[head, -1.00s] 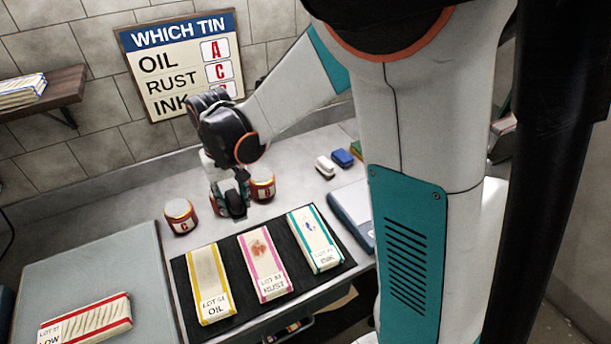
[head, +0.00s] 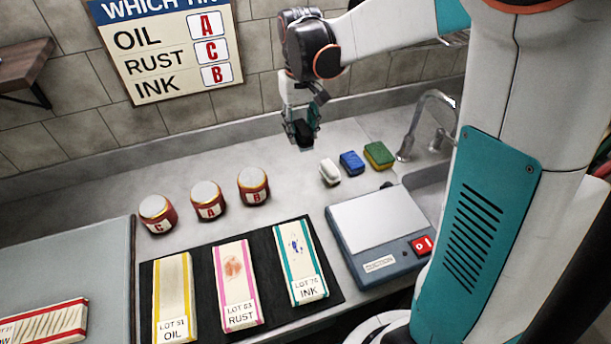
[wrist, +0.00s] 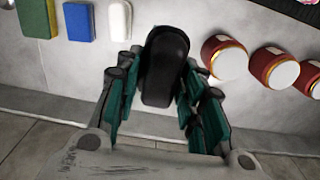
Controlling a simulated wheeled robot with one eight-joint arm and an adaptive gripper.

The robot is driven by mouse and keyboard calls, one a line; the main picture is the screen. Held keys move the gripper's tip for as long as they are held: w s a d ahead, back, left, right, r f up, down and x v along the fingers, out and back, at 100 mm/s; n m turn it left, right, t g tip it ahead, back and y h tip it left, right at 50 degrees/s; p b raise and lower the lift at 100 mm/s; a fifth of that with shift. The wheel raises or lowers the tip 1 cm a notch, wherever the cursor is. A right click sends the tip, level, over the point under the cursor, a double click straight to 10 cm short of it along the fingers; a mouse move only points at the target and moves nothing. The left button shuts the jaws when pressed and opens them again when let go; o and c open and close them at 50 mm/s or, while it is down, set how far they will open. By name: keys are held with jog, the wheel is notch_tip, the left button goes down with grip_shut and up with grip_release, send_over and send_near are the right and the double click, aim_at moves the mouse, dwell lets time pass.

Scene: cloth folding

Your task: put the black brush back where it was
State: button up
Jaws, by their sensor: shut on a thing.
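The black brush (wrist: 165,65) is between the fingers of my gripper (wrist: 160,105) in the wrist view. My gripper (head: 302,122) is shut on it. In the head view the brush (head: 303,134) hangs at the fingertips, near the back wall, behind and left of the white brush (head: 330,172).
Three red tins, C (head: 157,213), A (head: 208,200) and B (head: 252,186), stand left of my gripper. A black mat (head: 207,290) with three cloths lies in front. Counter between tin B and the white brush is clear.

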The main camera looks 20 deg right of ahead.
aim_at(301, 182)
notch_tip(301, 182, down, 17)
jog(key=b, duration=0.5)
jog(key=shift+r, duration=0.1)
jog(key=shift+f, duration=0.25)
jog(key=o, duration=1)
jog(key=shift+r, duration=0.1)
jog(key=shift+r, duration=0.1)
